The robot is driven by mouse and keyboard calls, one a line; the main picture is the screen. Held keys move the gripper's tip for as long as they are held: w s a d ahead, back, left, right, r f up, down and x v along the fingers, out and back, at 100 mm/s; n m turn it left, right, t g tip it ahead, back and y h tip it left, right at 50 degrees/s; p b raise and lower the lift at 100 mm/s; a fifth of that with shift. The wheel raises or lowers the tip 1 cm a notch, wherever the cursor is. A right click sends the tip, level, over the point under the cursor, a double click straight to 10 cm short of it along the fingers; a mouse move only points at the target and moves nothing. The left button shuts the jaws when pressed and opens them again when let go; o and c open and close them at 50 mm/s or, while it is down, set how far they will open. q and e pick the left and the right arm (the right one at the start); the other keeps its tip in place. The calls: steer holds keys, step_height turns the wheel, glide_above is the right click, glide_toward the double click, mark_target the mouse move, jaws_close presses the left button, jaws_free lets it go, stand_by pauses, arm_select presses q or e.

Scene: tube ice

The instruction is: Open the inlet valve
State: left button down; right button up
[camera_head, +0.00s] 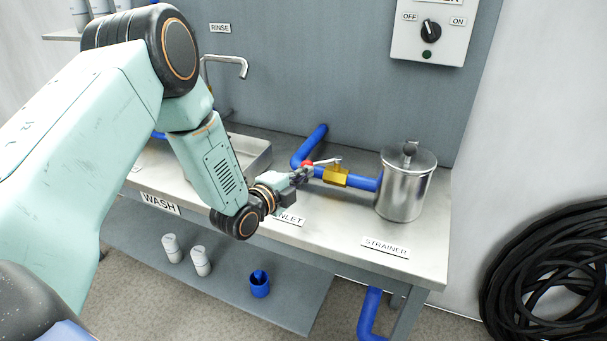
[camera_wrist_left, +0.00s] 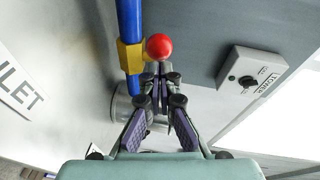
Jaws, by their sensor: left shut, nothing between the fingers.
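The inlet valve is a brass body (camera_head: 336,177) on a blue pipe (camera_head: 362,183). Its lever (camera_head: 326,162) ends in a red ball knob (camera_head: 308,164). In the left wrist view the red knob (camera_wrist_left: 160,46) is just beyond my fingertips, beside the brass body (camera_wrist_left: 130,57) and the blue pipe (camera_wrist_left: 129,20). My left gripper (camera_head: 301,175) is at the knob end of the lever, and its fingers (camera_wrist_left: 160,72) are shut with nothing between them. Whether they touch the knob I cannot tell. My right gripper is not in view.
A steel strainer pot (camera_head: 404,185) stands at the right of the bench (camera_head: 335,220). A sink (camera_head: 250,153) and a rinse spout (camera_head: 226,66) are behind my left arm. An OFF/ON switch box (camera_head: 433,32) hangs on the wall. Coiled black hose (camera_head: 545,275) lies at the right.

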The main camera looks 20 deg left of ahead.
arm_select(q)
steer(key=shift+a, duration=0.15)
steer(key=shift+w+a+m+h, duration=0.1)
steer(key=shift+a+m+h, duration=0.1)
steer(key=shift+m+h, duration=0.15)
